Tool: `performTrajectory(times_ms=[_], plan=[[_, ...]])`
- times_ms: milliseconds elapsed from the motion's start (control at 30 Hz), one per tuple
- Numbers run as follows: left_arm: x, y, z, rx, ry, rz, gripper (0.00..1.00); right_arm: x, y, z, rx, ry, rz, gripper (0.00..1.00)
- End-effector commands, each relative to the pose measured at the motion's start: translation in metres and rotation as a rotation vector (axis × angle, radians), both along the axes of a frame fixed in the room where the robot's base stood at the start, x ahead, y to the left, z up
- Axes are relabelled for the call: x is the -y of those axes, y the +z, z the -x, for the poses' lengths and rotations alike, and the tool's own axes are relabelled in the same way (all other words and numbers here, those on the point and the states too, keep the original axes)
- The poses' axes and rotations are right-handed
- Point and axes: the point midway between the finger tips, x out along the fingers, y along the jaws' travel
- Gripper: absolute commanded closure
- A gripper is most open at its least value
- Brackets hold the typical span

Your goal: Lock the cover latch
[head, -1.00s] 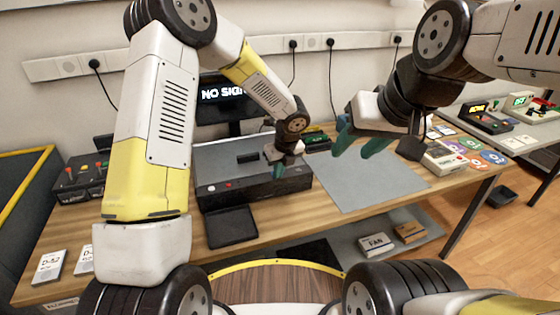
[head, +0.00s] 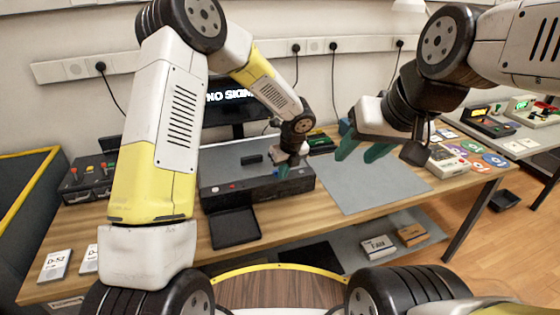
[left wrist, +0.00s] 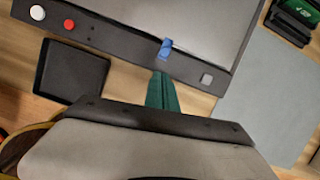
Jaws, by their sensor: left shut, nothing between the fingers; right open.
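The grey device with a dark front panel (head: 226,193) stands on the bench, its flat cover (head: 222,156) down on top. In the left wrist view the front panel (left wrist: 120,46) carries a small blue latch (left wrist: 165,48) at the cover's front edge. My left gripper (head: 283,172) is at the front right of the device; its green fingers (left wrist: 162,92) are shut and empty, with their tips close to the latch. I cannot tell whether they touch it. My right gripper (head: 362,153) is open and empty, raised above the grey mat.
A black tray (head: 235,227) lies in front of the device. The grey mat (head: 372,184) to its right is clear. A monitor (head: 236,108) stands behind. A box with coloured knobs (head: 88,180) is at the left.

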Motion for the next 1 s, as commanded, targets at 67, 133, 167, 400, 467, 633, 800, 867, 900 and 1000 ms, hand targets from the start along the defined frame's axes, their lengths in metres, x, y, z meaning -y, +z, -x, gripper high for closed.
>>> performTrajectory(times_ms=[67,133,167,400,467,633,800,867,900,1000], plan=[[0.011,0.004,0.009,0.001,-0.004,0.0,1.0,0.0,0.0,0.0,0.0,0.0,0.0,0.56],[0.011,0.025,0.011,0.006,0.001,0.002,1.0,0.0,0.0,0.0,0.001,0.0,0.0,0.56],[0.012,0.031,0.014,0.006,0.001,0.002,1.0,0.0,0.0,0.0,0.001,0.0,0.0,0.56],[0.02,0.077,0.028,0.003,0.0,0.002,1.0,0.0,0.0,0.0,0.001,0.0,0.0,0.56],[0.021,0.085,0.03,0.004,-0.001,0.002,1.0,0.0,0.0,0.0,0.001,0.0,0.0,0.56],[0.023,0.096,0.034,0.001,0.001,0.001,1.0,0.0,0.0,0.0,0.0,0.0,0.0,0.56],[0.023,0.098,0.035,0.001,-0.001,0.002,1.0,0.0,0.0,0.0,0.0,0.0,0.0,0.56],[0.023,0.098,0.035,0.001,-0.001,0.002,1.0,0.0,0.0,0.0,0.0,0.0,0.0,0.56],[0.023,0.098,0.035,0.001,-0.001,0.002,1.0,0.0,0.0,0.0,0.0,0.0,0.0,0.56],[0.023,0.099,0.035,0.001,0.003,0.003,1.0,0.0,0.0,0.0,0.0,0.0,0.0,0.56]])
